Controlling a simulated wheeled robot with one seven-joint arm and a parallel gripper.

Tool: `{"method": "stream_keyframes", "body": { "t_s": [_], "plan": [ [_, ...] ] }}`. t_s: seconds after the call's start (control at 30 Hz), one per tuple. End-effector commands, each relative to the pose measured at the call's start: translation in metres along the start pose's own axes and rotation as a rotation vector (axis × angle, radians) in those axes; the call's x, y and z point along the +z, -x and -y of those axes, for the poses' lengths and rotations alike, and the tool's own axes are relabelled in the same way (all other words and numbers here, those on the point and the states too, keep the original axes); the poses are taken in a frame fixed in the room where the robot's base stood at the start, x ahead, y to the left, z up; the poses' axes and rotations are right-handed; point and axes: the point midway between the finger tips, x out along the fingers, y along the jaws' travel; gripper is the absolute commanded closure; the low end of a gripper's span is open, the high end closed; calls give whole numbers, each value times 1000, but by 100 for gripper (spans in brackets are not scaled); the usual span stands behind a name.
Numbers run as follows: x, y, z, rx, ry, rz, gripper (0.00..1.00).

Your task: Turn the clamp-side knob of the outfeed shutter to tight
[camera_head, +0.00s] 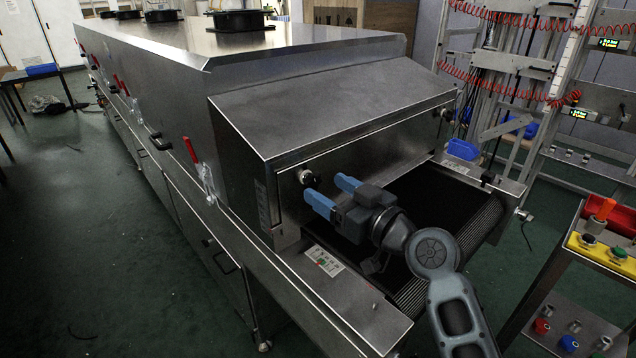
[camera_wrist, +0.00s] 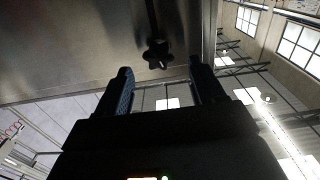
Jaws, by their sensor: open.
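The outfeed shutter (camera_head: 375,153) is a steel panel across the dryer's end opening. A black knob (camera_head: 308,178) sits at its left end, on the side where red-handled clamps show. It also shows in the wrist view as a dark lobed knob (camera_wrist: 157,54) on a stem. A second dark knob (camera_head: 447,114) is at the shutter's right end. My gripper (camera_head: 327,187) has blue fingers, open and empty, just right of the left knob. In the wrist view the knob appears between and beyond my fingertips (camera_wrist: 161,76), apart from them.
The dark conveyor belt (camera_head: 455,205) runs out below the shutter, between steel side rails. A red-handled clamp (camera_head: 190,150) stands on the dryer's left side. A blue bin (camera_head: 462,149) sits on the far rail. A cart with a yellow button panel (camera_head: 600,250) stands at right.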

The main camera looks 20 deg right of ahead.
Motion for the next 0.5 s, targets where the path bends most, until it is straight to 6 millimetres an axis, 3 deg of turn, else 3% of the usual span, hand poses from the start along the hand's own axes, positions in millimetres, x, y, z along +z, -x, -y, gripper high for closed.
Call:
{"method": "stream_keyframes", "body": {
  "t_s": [0.2,0.5],
  "plan": [
    [-1,-25,0,-1,-1,0,32],
    [0,-31,0,0,0,0,32]
  ]
}}
